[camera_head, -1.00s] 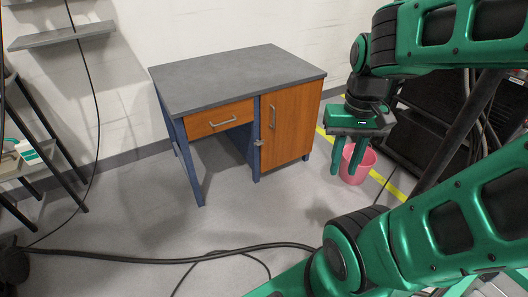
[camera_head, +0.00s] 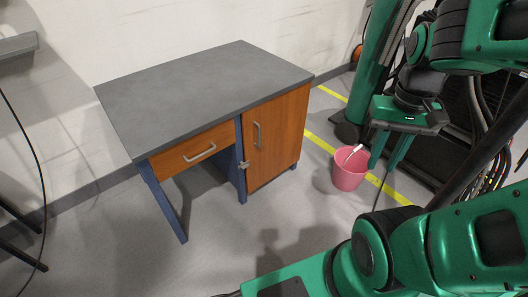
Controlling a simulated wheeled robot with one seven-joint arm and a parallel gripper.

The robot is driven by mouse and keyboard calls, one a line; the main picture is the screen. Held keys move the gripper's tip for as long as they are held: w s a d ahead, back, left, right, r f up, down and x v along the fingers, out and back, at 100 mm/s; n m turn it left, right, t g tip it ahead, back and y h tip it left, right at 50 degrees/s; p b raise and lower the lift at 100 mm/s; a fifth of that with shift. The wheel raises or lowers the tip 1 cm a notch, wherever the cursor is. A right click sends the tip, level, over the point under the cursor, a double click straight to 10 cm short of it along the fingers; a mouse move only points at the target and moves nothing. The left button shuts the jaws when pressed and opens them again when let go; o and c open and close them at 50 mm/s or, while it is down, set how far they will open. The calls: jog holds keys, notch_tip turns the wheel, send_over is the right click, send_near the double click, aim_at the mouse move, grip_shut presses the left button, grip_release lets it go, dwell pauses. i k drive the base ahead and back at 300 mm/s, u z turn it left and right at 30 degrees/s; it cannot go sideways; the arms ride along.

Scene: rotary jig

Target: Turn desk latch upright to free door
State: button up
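The desk (camera_head: 205,85) has a grey top, blue legs, a wooden drawer and a wooden door (camera_head: 277,135) with a vertical handle (camera_head: 257,135). A small metal latch (camera_head: 244,165) sits at the door's left edge, on the blue post below the drawer's level. It is too small to tell its exact angle. The door is shut. My gripper (camera_head: 386,166) hangs to the right of the desk with its fingers pointing down. The two fingers are apart with nothing between them, and it touches neither the latch nor the door.
A pink bucket (camera_head: 350,168) with a light object in it stands on the floor by my gripper. Yellow floor tape (camera_head: 318,140) runs behind it. Dark equipment stands at the right. The floor in front of the desk (camera_head: 215,240) is clear.

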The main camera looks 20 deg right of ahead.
aim_at(243, 166)
jog(key=z, duration=0.05)
jog(key=i, duration=0.9)
jog(key=u, duration=0.1)
